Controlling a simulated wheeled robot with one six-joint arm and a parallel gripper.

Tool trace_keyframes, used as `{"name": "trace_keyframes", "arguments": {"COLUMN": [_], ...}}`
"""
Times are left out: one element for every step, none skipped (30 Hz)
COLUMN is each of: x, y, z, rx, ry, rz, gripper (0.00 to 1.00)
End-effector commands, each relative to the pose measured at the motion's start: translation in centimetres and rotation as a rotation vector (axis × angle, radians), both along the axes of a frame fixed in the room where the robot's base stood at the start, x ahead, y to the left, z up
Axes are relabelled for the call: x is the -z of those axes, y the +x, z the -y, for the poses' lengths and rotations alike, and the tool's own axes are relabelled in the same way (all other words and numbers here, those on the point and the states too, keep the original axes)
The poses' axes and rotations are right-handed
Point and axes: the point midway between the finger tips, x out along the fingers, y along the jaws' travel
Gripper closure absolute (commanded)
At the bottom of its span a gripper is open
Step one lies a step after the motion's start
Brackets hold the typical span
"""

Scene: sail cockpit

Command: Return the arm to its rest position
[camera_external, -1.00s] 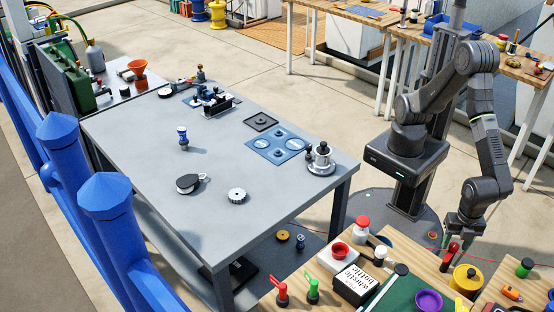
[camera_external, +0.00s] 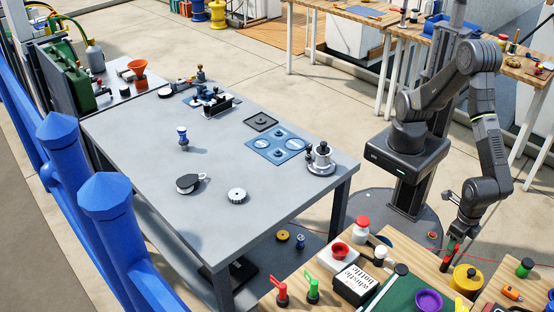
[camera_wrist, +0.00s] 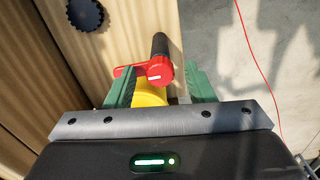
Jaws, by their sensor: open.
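My arm (camera_external: 487,120) is bent at the right in the external view, with its forearm hanging down over the wooden bench. My gripper (camera_external: 457,238) points down near the bench's far edge. In the wrist view the green fingers of my gripper (camera_wrist: 160,88) are apart. A black handle with a red, white-marked end (camera_wrist: 160,68) and part of a yellow thing (camera_wrist: 150,94) show in line with the gap. I cannot tell how far below the fingers they are, and nothing is visibly gripped.
The wooden bench (camera_external: 402,248) holds a yellow pot (camera_external: 467,278), a purple bowl (camera_external: 429,300) and a labelled box (camera_external: 357,284). The grey table (camera_external: 215,220) stands to the left, with several small parts on it. Open floor (camera_wrist: 245,50) lies beside the bench.

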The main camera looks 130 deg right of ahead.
Motion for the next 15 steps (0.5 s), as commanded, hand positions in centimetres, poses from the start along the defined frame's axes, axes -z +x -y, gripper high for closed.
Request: {"name": "trace_keyframes", "arguments": {"x": [-0.1,-0.1,-0.1,-0.3,-1.1,-1.8,-2.3,-2.8,-3.3,-3.7,-4.0,-4.4,-4.7,-4.9,-5.1], "y": [0.0,0.0,0.0,0.0,0.1,0.1,0.1,0.1,0.0,0.0,0.0,0.0,0.0,0.0,0.0], "z": [0.0,0.0,0.0,0.0,-0.1,-0.1,0.0,-0.1,0.0,0.0,0.0,0.0,0.0,0.0,0.0], "rx": [-0.035,-0.059,-0.09,-0.107,-0.103,-0.101,-0.101,-0.1,-0.1,-0.099,-0.099,-0.099,-0.098,-0.098,-0.098], "ry": [0.0,0.0,0.0,0.001,0.004,0.004,0.003,0.004,0.003,0.002,0.002,0.002,0.002,0.001,0.001], "rz": [0.0,0.0,0.0,0.001,0.003,0.003,0.002,0.002,0.002,0.001,0.001,0.001,0.001,0.001,0.0], "gripper": [0.51,0.51,0.51,0.51,0.51,0.51,0.51,0.51,0.51,0.51,0.51,0.51,0.51,0.51,0.51]}}
